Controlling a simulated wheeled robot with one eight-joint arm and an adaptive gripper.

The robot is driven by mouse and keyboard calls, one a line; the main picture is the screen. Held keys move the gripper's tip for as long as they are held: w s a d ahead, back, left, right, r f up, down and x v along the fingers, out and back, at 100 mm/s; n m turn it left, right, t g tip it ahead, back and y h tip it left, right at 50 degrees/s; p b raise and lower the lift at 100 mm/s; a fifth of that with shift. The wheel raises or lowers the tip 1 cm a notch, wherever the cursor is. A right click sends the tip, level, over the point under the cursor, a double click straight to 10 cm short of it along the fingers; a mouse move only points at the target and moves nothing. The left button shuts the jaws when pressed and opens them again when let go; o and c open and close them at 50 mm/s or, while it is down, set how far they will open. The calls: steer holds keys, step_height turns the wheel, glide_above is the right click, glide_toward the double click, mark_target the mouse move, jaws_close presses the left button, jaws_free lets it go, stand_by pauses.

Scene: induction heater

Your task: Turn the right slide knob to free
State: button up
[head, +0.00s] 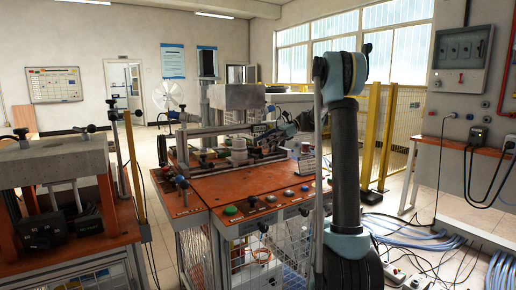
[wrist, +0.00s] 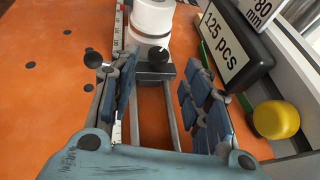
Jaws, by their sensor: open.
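A round black knob (wrist: 158,56) sits on a dark grey slide block (wrist: 150,72) in the wrist view, in front of a white cylinder (wrist: 150,18). Two metal slide rails (wrist: 169,112) run from the block towards my wrist. My gripper (wrist: 163,78) is open, its blue fingers on either side of the rails, with the knob beyond the gap between them. I see no contact with the knob. A second dark knob (wrist: 93,59) shows beside the left finger. In the head view my gripper (head: 285,128) is over the orange bench, and small parts there are hard to make out.
A black "125 pcs" sign (wrist: 233,50) and a yellow button (wrist: 276,120) stand close to the right finger. The orange tabletop (wrist: 45,100) is mostly clear on the left. In the head view a grey block (head: 238,96) stands above the bench, and cables (head: 405,232) lie on the floor at right.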

steer(key=v, duration=0.7)
